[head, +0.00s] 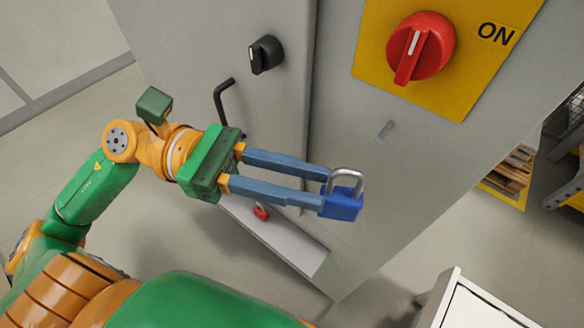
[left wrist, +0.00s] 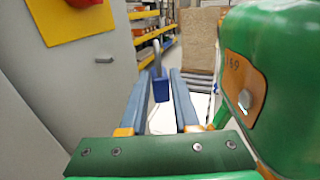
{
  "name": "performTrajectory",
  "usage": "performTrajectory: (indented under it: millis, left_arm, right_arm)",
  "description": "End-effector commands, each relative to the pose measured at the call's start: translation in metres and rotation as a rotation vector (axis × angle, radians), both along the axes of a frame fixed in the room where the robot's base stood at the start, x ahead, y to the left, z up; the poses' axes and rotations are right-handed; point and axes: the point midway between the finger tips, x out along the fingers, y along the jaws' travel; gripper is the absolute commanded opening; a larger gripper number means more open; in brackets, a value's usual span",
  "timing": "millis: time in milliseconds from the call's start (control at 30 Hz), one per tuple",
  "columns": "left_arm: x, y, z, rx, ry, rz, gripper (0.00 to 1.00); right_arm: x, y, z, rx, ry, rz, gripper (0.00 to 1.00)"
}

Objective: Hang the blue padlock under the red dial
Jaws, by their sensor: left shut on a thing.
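The blue padlock (head: 340,204) is held between the fingertips of my left gripper (head: 326,190), with its silver shackle upward. It also shows at the fingertips in the left wrist view (left wrist: 160,90). The red dial (head: 419,48) sits on a yellow plate (head: 474,72) marked ON, on the grey cabinet front, above and to the right of the padlock. A small grey tab (head: 386,130) juts from the cabinet below the dial; it also shows in the left wrist view (left wrist: 103,60). The padlock is below and left of the tab, apart from it. My right gripper is out of view.
A black knob (head: 265,54) and a bent black handle (head: 222,100) are on the cabinet left of the dial. A small red item (head: 261,212) is on a pale strip low down, behind my gripper. A white-topped unit (head: 485,310) stands at bottom right; shelves stand beyond.

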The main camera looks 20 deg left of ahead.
Motion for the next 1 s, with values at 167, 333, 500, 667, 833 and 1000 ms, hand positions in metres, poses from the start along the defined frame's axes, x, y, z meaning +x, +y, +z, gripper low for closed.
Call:
performTrajectory:
  millis: [167,333,500,667,833,1000]
  left_arm:
    - [0.013,-0.004,0.002,-0.003,0.001,0.002,0.00]
    - [0.027,-0.008,0.000,-0.003,0.000,0.003,0.00]
    - [0.040,-0.013,-0.002,-0.001,-0.001,0.002,0.00]
    - [0.053,-0.017,-0.003,-0.003,-0.001,0.003,0.00]
    - [0.067,-0.021,-0.005,-0.002,-0.001,0.004,0.00]
    - [0.080,-0.026,-0.006,-0.001,-0.001,0.002,0.00]
  right_arm:
    - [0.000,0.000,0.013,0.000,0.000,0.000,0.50]
    - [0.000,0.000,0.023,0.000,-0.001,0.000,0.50]
    - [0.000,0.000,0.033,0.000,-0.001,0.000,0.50]
    - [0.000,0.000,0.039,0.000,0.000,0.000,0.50]
    - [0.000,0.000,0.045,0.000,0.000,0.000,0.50]
    - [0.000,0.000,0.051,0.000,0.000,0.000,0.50]
